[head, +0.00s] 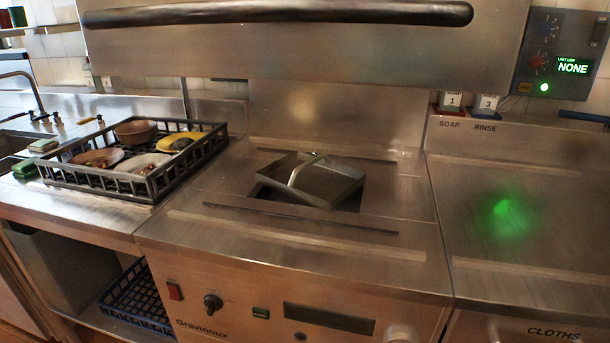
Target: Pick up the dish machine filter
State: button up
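The dish machine filter (325,185) is a square, shallow metal tray with a raised bar handle (305,170). It sits tilted over a dark square opening (285,197) in the steel top of the dish machine (232,228). Part of the opening shows along its left and front edges. My gripper does not show in the head view.
The raised machine hood with a dark handle bar (280,13) spans above the filter. A black dish rack (160,182) with several dishes stands on the left counter. The steel counter (540,225) at right is clear, with a green light spot. A blue rack (140,300) sits low at left.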

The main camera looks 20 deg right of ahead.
aim_at(319, 182)
jog(key=j+z, duration=0.6)
jog(key=z, duration=0.2)
jog(key=j+z, duration=0.4)
jog(key=i+j, duration=0.4)
